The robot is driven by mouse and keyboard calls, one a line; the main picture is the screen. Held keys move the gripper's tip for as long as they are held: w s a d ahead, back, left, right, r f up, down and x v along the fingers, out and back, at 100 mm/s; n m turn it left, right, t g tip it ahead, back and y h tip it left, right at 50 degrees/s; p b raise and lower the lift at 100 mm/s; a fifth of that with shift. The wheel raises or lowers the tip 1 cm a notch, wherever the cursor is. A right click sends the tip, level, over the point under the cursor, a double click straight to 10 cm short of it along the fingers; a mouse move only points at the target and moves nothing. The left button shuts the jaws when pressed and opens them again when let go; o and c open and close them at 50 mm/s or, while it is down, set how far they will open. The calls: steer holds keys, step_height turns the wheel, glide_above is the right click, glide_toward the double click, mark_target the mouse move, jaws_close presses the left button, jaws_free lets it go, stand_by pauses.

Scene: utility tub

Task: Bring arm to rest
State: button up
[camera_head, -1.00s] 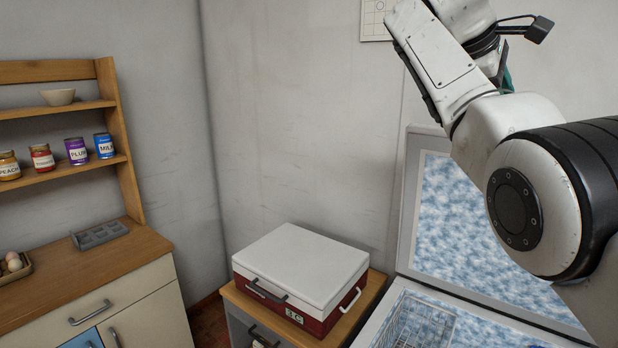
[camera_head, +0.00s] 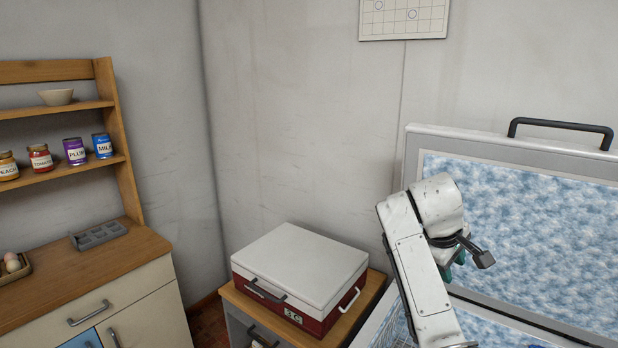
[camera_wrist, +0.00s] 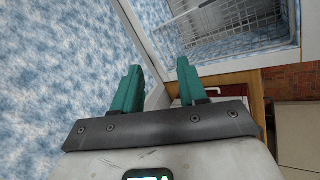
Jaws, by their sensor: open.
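My gripper (camera_wrist: 157,88) shows in the wrist view with two teal fingers spread apart and nothing between them. In the head view my white arm is at the lower right, in front of the open chest freezer's raised lid (camera_head: 480,140). A bit of teal shows beside the wrist there, but the fingers are mostly hidden behind the arm. In the wrist view the frosty lid lining (camera_wrist: 50,90) fills the left, and the freezer's inside with a wire basket (camera_wrist: 225,25) is at the top.
A red cool box with a white lid (camera_head: 300,262) sits on a wooden-topped cabinet left of the freezer. A wooden shelf unit (camera_head: 115,170) with several cans and a bowl (camera_head: 57,97) stands at the left. A grey tray (camera_head: 98,235) lies on its counter. The wall between is clear.

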steer(key=s+a+f+m+g+y, duration=0.1)
steer(key=s+a+f+m+y, duration=0.15)
steer(key=s+f, duration=2)
steer(key=s+f+m+y, duration=0.1)
steer(key=s+f+m, duration=0.1)
steer(key=s, duration=1)
steer(key=s+f+m+g+y, duration=0.1)
steer(key=s+f+m, duration=0.2)
steer(key=s, duration=1)
steer(key=shift+s, duration=0.3)
